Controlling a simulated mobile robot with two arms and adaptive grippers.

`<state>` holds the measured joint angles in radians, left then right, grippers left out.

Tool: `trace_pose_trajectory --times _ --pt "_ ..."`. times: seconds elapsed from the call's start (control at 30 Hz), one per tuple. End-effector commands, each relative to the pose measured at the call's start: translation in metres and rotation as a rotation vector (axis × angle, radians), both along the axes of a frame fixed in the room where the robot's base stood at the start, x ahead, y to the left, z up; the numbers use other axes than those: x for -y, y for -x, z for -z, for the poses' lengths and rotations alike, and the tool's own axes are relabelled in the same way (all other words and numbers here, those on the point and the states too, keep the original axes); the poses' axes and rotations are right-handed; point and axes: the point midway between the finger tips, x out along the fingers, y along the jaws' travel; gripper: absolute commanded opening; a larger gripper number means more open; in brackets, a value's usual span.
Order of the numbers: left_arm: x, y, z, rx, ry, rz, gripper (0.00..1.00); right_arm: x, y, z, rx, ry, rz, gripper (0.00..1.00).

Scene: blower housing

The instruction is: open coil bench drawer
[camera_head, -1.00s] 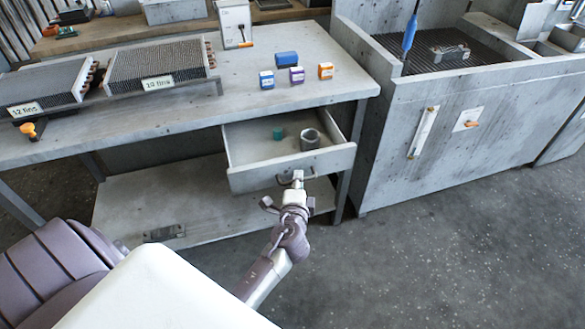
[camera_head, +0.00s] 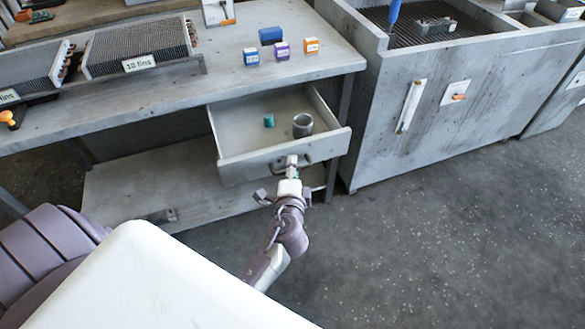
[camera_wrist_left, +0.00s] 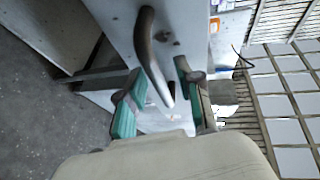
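The coil bench drawer (camera_head: 258,163) is grey and stands pulled out from under the bench top (camera_head: 190,108), its inside showing. A small teal item (camera_head: 269,121) and a grey cup-like cylinder (camera_head: 302,125) are in it. Its curved metal handle (camera_wrist_left: 146,40) shows large in the left wrist view. My left gripper (camera_head: 291,165) is at the handle on the drawer front. In the wrist view its teal-padded fingers (camera_wrist_left: 158,88) are spread apart, one on each side of the handle, with gaps visible. My right gripper is not in view.
Finned coils (camera_head: 140,45) and several small boxes (camera_head: 282,49) stand on the bench top. A lower shelf (camera_head: 140,192) is under the drawer. A grey cabinet with a sink-like grate (camera_head: 430,95) stands at right. The floor (camera_head: 430,240) in front is clear.

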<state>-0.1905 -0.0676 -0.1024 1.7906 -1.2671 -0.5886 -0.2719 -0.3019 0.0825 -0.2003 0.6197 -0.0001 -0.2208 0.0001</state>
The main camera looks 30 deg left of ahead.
Motion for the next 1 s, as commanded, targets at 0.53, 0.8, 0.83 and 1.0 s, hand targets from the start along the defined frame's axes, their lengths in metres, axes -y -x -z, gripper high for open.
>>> trace_pose_trajectory --times 0.53,0.8,0.83,1.0 --pt "0.017 0.034 -0.005 -0.003 0.0 0.0 0.37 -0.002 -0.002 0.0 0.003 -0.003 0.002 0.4" --pt "0.042 0.083 -0.016 -0.003 0.001 0.0 0.37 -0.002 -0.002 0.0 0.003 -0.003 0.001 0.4" --pt "0.043 0.087 -0.017 -0.002 0.002 -0.001 0.37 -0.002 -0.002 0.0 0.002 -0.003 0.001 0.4" --pt "0.051 0.102 -0.021 -0.001 0.0 0.0 0.37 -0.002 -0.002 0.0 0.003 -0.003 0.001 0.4"
